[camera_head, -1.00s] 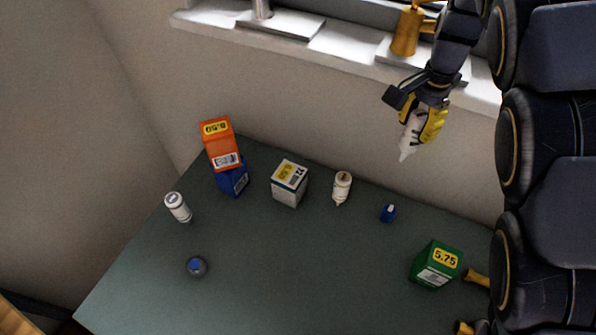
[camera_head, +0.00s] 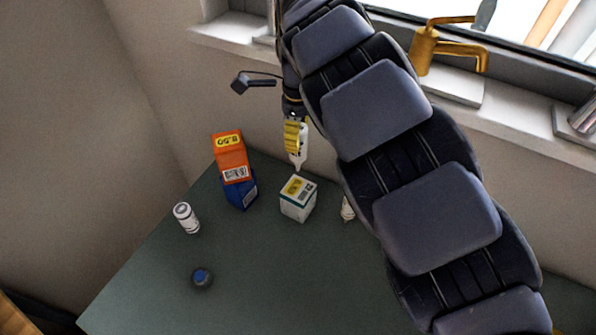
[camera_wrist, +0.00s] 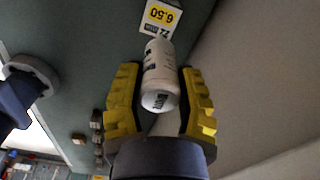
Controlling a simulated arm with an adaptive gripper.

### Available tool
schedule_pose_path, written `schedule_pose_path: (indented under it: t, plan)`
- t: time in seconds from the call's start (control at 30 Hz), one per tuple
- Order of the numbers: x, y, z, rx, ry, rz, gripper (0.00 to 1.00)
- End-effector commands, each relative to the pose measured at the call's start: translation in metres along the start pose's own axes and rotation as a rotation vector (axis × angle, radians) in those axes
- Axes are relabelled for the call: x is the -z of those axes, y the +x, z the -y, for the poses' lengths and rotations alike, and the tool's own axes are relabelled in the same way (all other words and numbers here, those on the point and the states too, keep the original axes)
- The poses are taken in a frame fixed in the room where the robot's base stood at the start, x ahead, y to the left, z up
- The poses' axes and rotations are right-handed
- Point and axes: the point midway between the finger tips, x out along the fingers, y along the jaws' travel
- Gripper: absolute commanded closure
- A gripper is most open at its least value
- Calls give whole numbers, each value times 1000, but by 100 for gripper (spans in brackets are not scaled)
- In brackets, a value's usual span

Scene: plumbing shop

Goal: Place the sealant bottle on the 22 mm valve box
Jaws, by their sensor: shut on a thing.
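My gripper (camera_head: 296,138) has yellow fingers and is shut on a white sealant bottle (camera_head: 299,157), whose nozzle points down. In the head view the bottle hangs just above and behind the white valve box (camera_head: 298,202), with its tip close to the box's top. I cannot tell whether they touch. In the wrist view the bottle (camera_wrist: 161,75) sits between the yellow fingers (camera_wrist: 160,100), and the box (camera_wrist: 160,17), with a yellow 6.50 label and "22", shows beyond it.
An orange box (camera_head: 231,160) stands on a blue box (camera_head: 243,194) to the left. A white container (camera_head: 186,217) and a blue-topped item (camera_head: 202,277) are on the green table (camera_head: 270,290). Another white bottle (camera_head: 347,209) is right of the valve box, partly hidden by my arm.

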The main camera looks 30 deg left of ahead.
Motion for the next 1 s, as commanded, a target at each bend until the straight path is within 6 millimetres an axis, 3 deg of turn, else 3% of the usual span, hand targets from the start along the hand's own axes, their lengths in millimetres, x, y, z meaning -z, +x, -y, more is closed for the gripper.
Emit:
schedule_pose_path:
  t: [0.47,0.8,0.83,0.87,0.9,1.0]
  plan:
    - [2,64,-1,-2,-2,-4,97]
    - [1,67,0,0,-2,-2,97]
    - [1,67,0,-1,-2,-2,59]
    - [1,67,0,0,-2,-2,47]
    - [1,67,0,0,-2,-2,40]
    - [1,67,0,0,-2,-2,40]
